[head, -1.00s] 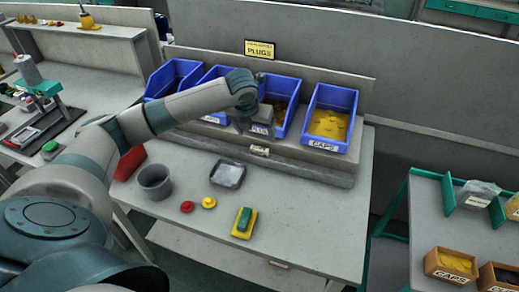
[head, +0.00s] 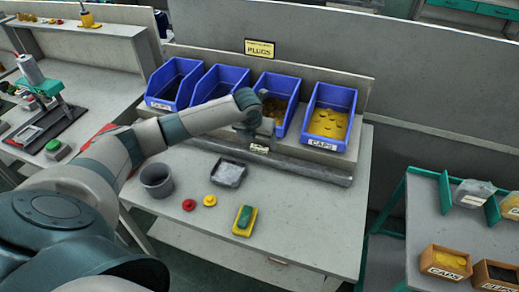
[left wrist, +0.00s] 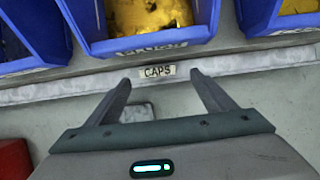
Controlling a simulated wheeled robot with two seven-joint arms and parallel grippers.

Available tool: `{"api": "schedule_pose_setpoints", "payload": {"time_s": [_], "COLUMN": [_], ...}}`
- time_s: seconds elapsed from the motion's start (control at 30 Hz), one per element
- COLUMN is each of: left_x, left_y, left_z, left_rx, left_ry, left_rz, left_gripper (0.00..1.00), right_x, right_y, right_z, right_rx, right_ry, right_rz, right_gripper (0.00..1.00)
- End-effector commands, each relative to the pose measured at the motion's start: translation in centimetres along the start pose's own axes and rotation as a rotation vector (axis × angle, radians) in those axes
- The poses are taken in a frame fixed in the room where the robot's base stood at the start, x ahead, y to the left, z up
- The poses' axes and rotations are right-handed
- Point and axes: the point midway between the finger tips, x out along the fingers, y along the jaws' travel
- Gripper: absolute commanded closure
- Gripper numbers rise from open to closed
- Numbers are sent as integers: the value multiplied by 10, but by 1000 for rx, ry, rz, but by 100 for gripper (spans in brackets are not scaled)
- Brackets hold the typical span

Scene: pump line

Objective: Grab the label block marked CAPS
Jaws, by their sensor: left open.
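The label block marked CAPS (left wrist: 157,71) is a small pale block with dark letters. In the left wrist view it lies just beyond and between my open fingertips, at the ledge in front of the blue bins. In the head view the block (head: 259,149) is small, and its lettering is too small to read. My left gripper (left wrist: 160,83) is open and empty, pointing at the block without visibly touching it. In the head view the left gripper (head: 250,138) hangs just above and left of the block, partly hidden by its own wrist. My right gripper is in neither view.
Blue bins stand along the ledge; the right bin (head: 329,118) is labelled CAPS and holds yellow pieces. A PLUGS sign (head: 259,48) is behind. A grey cup (head: 157,181), dark tray (head: 229,173) and yellow-green block (head: 244,221) stand on the bench. The bench's right front is clear.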

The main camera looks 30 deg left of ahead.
Motion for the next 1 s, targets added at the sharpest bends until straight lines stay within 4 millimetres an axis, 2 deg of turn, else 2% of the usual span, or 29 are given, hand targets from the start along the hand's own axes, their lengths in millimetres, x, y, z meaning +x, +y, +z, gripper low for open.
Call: {"api": "schedule_pose_setpoints", "payload": {"time_s": [0.2,0.43,0.97,1.0], "left_x": [20,42,45,45], "left_y": [4,4,5,5], "left_z": [2,1,1,1], "left_rx": [-3,-2,0,0], "left_ry": [4,2,0,0], "left_rz": [0,0,0,0], "left_gripper": [23,23,23,33], "right_x": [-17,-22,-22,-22], "right_y": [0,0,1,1], "right_z": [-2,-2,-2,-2], "right_rx": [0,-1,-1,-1], "right_ry": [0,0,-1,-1], "right_rz": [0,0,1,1], "right_gripper": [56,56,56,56]}}
